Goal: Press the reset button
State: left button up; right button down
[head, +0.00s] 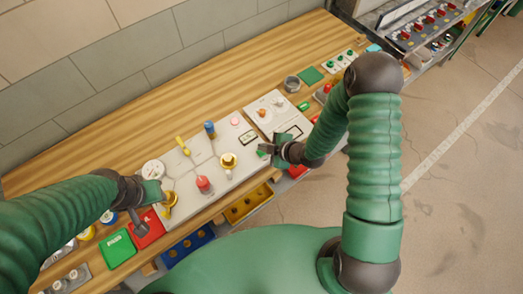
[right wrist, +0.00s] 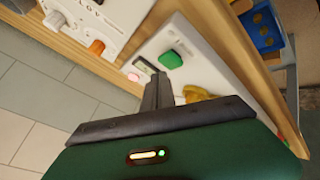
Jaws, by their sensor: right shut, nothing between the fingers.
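A green button (right wrist: 170,59) stands on a white panel (right wrist: 205,65) in the right wrist view. I can read no label on it, so I cannot tell for sure that it is the reset button. A bit of green (head: 262,154) shows beside my right gripper (head: 267,149) in the head view. My right gripper, also in the wrist view (right wrist: 158,88), is shut and empty, its fingertips over the panel near the green button. Contact is not clear. My left gripper (head: 146,207) is at the panel's left end, its fingers partly hidden.
The panel also carries a red button (head: 204,185), a yellow knob (head: 228,161), a blue knob (head: 210,129), a yellow lever (head: 183,145) and a pink light (head: 234,122). The wooden bench (head: 130,105) is clear toward the wall.

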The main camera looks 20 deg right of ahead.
dwell(0.5)
jog(key=shift+f+b, duration=0.35)
jog(key=shift+b, duration=0.05)
jog(key=shift+f+b, duration=0.45)
jog(key=shift+f, duration=0.05)
dwell(0.5)
jog(key=shift+r+p, duration=0.65)
jog(key=shift+r, duration=0.25)
notch_tip(320, 180, up, 5)
jog(key=p, duration=0.4)
jog(key=shift+r, duration=0.1)
